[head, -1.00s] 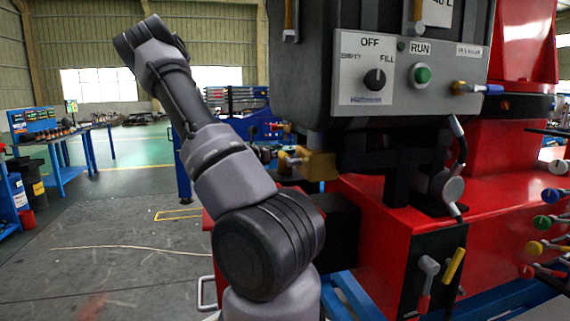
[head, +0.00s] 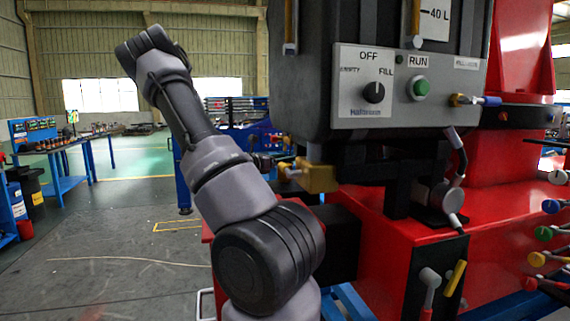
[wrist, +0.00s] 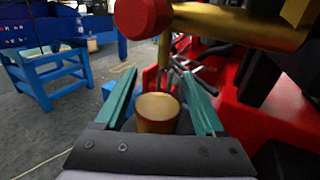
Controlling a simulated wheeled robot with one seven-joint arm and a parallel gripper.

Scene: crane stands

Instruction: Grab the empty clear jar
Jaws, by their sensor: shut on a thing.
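In the wrist view, my gripper (wrist: 160,74) has two teal fingers, shut on a small jar (wrist: 157,113) between them. The jar shows a tan round top and an amber-red body. I cannot tell from this view whether it is clear or empty. Its lower part is hidden behind the gripper's dark palm. In the head view, my arm rises at left of centre; the gripper and the jar do not show there.
A brass pipe (wrist: 240,24) with a red end cap (wrist: 143,18) is close above the gripper. The dark tank's control panel (head: 405,88) and brass valve (head: 318,176) stand right of my arm, over a red base (head: 385,245). Open floor (head: 110,240) lies left.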

